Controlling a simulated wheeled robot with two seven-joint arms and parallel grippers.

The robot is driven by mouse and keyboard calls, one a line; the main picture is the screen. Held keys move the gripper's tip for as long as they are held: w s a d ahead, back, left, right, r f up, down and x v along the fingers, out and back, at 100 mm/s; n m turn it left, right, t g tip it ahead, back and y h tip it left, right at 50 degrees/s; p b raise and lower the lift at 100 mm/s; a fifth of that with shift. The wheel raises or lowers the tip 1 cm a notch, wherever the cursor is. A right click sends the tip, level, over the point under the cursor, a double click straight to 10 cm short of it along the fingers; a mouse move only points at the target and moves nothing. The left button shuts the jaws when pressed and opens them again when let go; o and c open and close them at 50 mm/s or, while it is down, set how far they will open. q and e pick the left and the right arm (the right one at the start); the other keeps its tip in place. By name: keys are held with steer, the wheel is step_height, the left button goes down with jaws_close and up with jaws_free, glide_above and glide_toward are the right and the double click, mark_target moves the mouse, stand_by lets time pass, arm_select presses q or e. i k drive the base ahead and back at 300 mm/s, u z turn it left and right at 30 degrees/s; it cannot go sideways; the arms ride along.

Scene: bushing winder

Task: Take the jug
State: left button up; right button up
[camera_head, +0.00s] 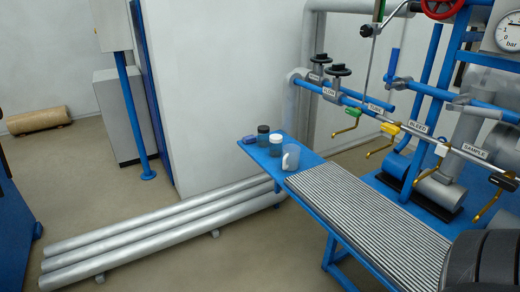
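A small translucent pale jug (291,157) with a handle on its left side stands upright on the far end of a blue bench (311,160), close to the edge of the bench's ribbed grey top. It is the nearest of the small items there. Neither of my grippers shows in the head view, so nothing of mine is seen touching the jug.
Two dark-lidded or white-lidded jars (276,145) and a blue item (249,139) sit just behind the jug. Valve levers and pipes labelled BLEED (418,127) run along the right. Silver pipes (160,238) lie on the floor at left. Black rolls (497,262) fill the lower right.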

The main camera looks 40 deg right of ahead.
mark_target(291, 152)
steer(key=z, duration=0.15)
steer(key=i, duration=2.15)
steer(key=z, duration=0.7)
